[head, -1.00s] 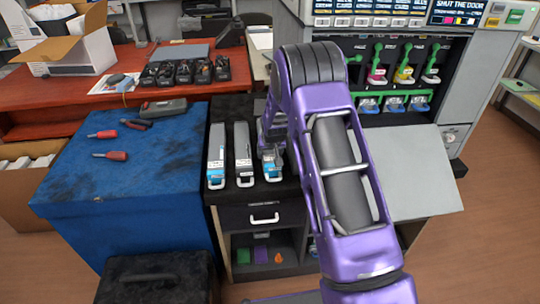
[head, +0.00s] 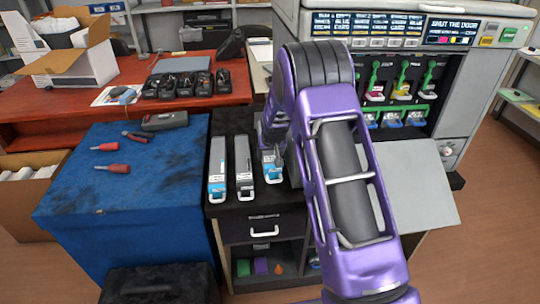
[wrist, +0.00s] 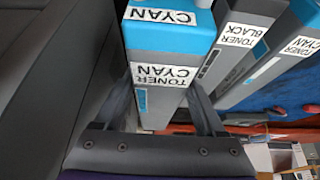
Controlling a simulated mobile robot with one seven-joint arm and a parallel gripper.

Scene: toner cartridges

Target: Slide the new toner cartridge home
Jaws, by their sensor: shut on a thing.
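My gripper (wrist: 163,98) is shut on a toner cartridge with a bright blue end and "TONER CYAN" labels (wrist: 160,40), one finger on each side. In the head view this held cartridge (head: 270,162) shows beside my arm, at the right of a row on the black cabinet top; my arm hides much of it. I cannot tell whether it is clear of the surface. The open printer (head: 400,70) stands at the right, with green levers and toner slots showing. My arm hides its left part.
A black toner cartridge (head: 243,165) and another cyan one (head: 217,170) lie to the left of the held one. A blue-covered table (head: 150,215) with screwdrivers stands further left. The printer's grey door panel (head: 415,185) juts out low. A red desk (head: 60,130) stands behind.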

